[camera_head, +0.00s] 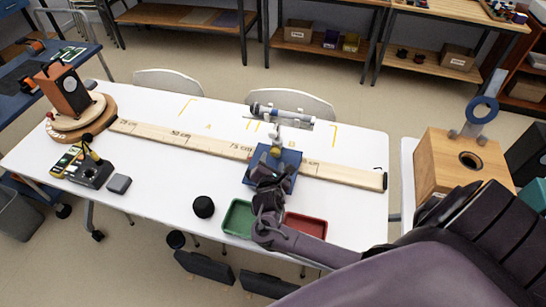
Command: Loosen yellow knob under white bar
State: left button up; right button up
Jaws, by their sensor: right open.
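A white bar (290,114) lies roughly level on top of a stand at the right half of the white table. A small yellow knob (275,152) shows below it, over the stand's blue base (291,158). My right gripper (267,163) comes in from the lower right and is just in front of the knob, over the blue base. It is open. I cannot tell whether its fingers touch the knob. The gripper hides part of the base. My left gripper is not in view.
A green tray (238,219) and a red tray (306,224) lie at the front edge. A black round object (203,207) is left of them. A wooden speaker box (461,165) stands at right.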

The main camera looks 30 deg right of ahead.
aim_at(274, 154)
jog(key=x, duration=0.3)
jog(key=shift+w+d+f, duration=0.1)
jog(key=shift+w+d, duration=0.1)
jog(key=shift+d, duration=0.05)
jog(key=shift+w+d+f, duration=0.1)
jog(key=shift+w, duration=0.1)
jog(key=c, duration=1)
jog(key=shift+r+n+p, duration=0.25)
jog(key=shift+n+p, duration=0.05)
jog(key=shift+p, duration=0.55)
jog(key=n+g+p, duration=0.1)
jog(key=p, duration=0.1)
jog(key=shift+w+r+p, duration=0.1)
jog(key=shift+p, duration=0.3)
jog(key=shift+n+g+h+p, duration=0.55)
jog(key=shift+n+p, duration=0.2)
jog(key=shift+n, duration=0.15)
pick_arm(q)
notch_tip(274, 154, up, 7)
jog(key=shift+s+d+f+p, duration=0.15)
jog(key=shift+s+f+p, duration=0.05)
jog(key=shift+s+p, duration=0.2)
pick_arm(e)
jog(key=shift+f+n+g+h, duration=0.25)
jog(key=shift+n+h, duration=0.1)
jog(key=shift+n, duration=0.25)
